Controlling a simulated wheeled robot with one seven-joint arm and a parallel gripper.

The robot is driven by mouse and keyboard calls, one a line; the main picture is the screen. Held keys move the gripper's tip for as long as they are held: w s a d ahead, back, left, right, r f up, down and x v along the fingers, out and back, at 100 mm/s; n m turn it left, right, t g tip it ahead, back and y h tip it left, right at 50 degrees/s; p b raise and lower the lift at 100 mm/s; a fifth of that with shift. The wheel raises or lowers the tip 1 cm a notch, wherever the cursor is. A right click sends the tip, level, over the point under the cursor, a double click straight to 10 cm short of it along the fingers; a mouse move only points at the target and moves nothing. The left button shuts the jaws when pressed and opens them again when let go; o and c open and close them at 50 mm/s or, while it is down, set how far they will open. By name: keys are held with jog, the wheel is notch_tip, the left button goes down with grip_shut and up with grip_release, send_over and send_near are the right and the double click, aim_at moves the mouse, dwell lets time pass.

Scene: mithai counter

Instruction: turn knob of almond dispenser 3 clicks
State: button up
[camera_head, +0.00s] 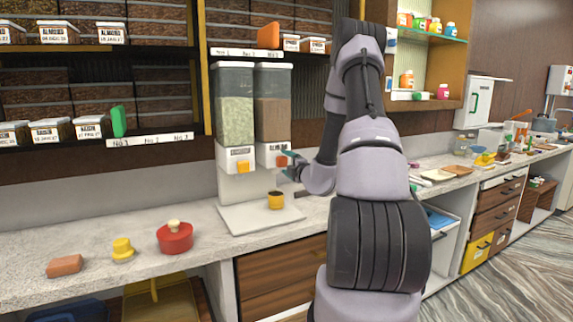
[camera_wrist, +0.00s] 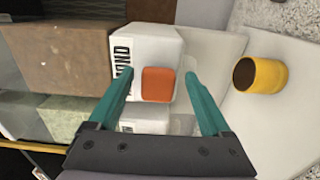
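The almond dispenser (camera_head: 272,105) is the right one of two clear-topped dispensers, with brown contents. In the wrist view its white body (camera_wrist: 150,45) has a label with "OND" readable. Its orange-red knob (camera_wrist: 158,85) faces the wrist camera, and it also shows in the head view (camera_head: 282,161). My gripper (camera_wrist: 159,74) is open, its teal fingers on either side of the knob with a visible gap at each side. How far the fingertips reach along the knob is hard to tell. In the head view my gripper (camera_head: 288,165) is beside the dispenser front, partly hidden by my arm.
The left dispenser (camera_head: 235,105) holds green contents and has an orange knob. A yellow cup (camera_head: 276,200) stands on the white dispenser base (camera_head: 245,219). A red pot (camera_head: 175,237), yellow object (camera_head: 123,249) and brown block (camera_head: 65,266) are on the counter left.

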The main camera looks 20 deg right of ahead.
jog(key=s, duration=1)
jog(key=shift+s+d, duration=0.15)
jog(key=shift+s, duration=0.25)
